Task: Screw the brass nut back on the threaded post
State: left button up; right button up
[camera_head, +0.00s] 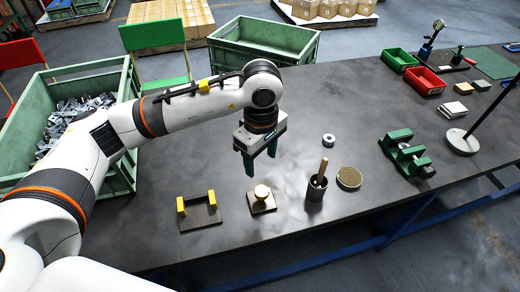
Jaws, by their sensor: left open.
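My left gripper (261,160) is open and empty, with its dark green fingers pointing down above the table. Just in front of it in the picture, a small brown square base (268,208) lies on the table. A pale, brass-coloured round piece (262,191) sits on this base and looks like the brass nut. The threaded post is not clear to see; I cannot tell whether it stands under the round piece. The fingertips are above and behind the round piece, apart from it. My right gripper is not in view.
A plate with two yellow uprights (201,217) is at left. A dark cup (314,195) with a wooden handle, a brown disc (349,178) and a grey ring (328,139) lie to the right. A green fixture (406,153) stands further right. Bare table lies between them.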

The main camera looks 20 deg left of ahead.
aim_at(262, 191)
pick_arm(q)
notch_tip(262, 191, down, 11)
jog(key=shift+d+p, duration=0.15)
jog(key=shift+p, duration=0.45)
jog(key=shift+f, duration=0.45)
jog(key=c, duration=1.1)
jog(key=shift+f+m+b, duration=0.1)
jog(key=shift+m+b, duration=0.5)
jog(key=shift+b, duration=0.05)
jog(key=shift+m+b, duration=1.1)
jog(key=shift+m, duration=0.2)
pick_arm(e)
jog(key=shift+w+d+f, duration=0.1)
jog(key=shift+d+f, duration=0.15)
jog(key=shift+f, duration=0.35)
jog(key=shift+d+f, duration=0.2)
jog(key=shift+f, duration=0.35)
